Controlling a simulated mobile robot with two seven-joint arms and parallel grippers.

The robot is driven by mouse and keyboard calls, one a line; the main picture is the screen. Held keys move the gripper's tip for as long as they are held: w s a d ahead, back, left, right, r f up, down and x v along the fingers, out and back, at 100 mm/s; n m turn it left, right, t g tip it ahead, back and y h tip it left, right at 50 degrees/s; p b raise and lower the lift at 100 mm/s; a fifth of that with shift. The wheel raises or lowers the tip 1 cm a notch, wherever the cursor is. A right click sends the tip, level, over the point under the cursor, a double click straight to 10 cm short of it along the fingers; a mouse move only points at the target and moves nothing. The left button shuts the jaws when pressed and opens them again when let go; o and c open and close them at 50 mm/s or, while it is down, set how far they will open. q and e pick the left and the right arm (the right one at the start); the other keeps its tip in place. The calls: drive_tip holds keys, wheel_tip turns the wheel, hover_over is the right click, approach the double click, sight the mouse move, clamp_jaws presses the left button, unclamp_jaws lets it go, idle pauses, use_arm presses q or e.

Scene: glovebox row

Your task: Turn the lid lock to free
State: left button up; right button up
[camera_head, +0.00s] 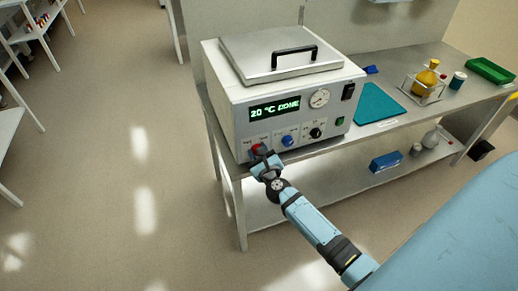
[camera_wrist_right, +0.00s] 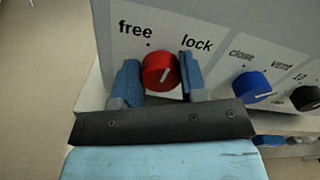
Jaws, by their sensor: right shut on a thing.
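A grey bench device (camera_head: 284,100) stands on the metal table, with a closed lid (camera_head: 278,53) that has a black handle. The red lid lock knob (camera_head: 257,148) is at the lower left of its front panel. My right gripper (camera_head: 262,158) is at the knob. In the wrist view its blue fingers (camera_wrist_right: 159,75) are on either side of the knob, shut on it. My left gripper is not in view.
A blue knob (camera_wrist_right: 252,87) marked close and vent is just right of the red one, with a black knob (camera_wrist_right: 305,98) beyond. The display (camera_head: 274,108) reads "20 °C DONE". A teal mat (camera_head: 377,103) and a yellow flask (camera_head: 427,78) stand right on the table.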

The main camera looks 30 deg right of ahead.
drive_tip(key=shift+a+f+n+p, duration=0.1)
drive_tip(key=shift+n+p, duration=0.85)
drive_tip(key=shift+n, duration=1.55)
drive_tip(key=shift+a+f+n+p, duration=0.1)
drive_tip(key=shift+n+p, duration=0.8)
drive_tip(key=shift+n, duration=1.6)
drive_tip(key=shift+d, duration=0.1)
drive_tip(key=o, duration=0.9)
drive_tip(key=shift+o, duration=0.2)
drive_tip(key=shift+s, duration=0.1)
